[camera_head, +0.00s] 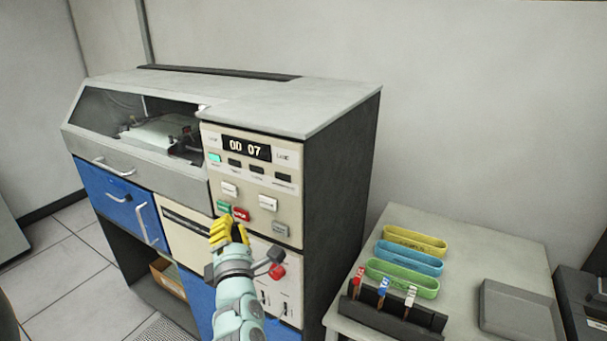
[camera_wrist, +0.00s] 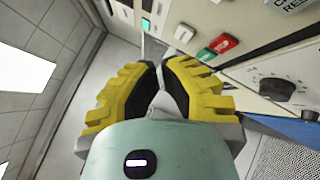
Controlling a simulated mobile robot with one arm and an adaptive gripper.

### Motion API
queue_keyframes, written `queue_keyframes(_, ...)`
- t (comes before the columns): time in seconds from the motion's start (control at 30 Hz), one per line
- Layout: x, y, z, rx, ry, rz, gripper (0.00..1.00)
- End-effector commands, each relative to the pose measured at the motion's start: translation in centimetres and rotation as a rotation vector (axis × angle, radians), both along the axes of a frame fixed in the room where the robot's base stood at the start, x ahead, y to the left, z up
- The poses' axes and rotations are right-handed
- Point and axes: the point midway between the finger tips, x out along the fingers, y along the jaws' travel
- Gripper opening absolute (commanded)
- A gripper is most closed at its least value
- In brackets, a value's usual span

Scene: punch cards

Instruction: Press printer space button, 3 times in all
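A beige control panel on the machine (camera_head: 290,210) carries several buttons. A green button (camera_head: 223,207) and a red button (camera_head: 241,214) sit low at its left. White buttons (camera_head: 230,189) (camera_head: 268,203) are above, and a grey button (camera_head: 280,229) is at lower right. Labels are too small to tell which is the space button. My gripper (camera_head: 223,229), with yellow fingers, is just below the green and red buttons. In the wrist view its fingertips (camera_wrist: 159,68) come together with nothing between them, apart from the green button (camera_wrist: 206,54) and red button (camera_wrist: 224,43).
A display (camera_head: 246,148) reads "0D 07" above the buttons. A black knob (camera_wrist: 277,89) shows in the wrist view. At right, a table (camera_head: 455,240) holds yellow, blue and green trays, a dark rack (camera_head: 385,318) with tagged pieces, and a grey tray (camera_head: 518,310).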

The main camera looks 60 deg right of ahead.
Motion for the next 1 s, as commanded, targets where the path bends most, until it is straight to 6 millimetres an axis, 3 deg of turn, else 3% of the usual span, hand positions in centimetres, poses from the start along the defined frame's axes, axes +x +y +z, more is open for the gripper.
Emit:
queue_keyframes(0.6,0.6,-6.2,-0.2,-0.001,0.001,0.001,0.00)
queue_keyframes(1.0,0.6,-7.2,0.1,0.001,-0.002,0.000,0.00)
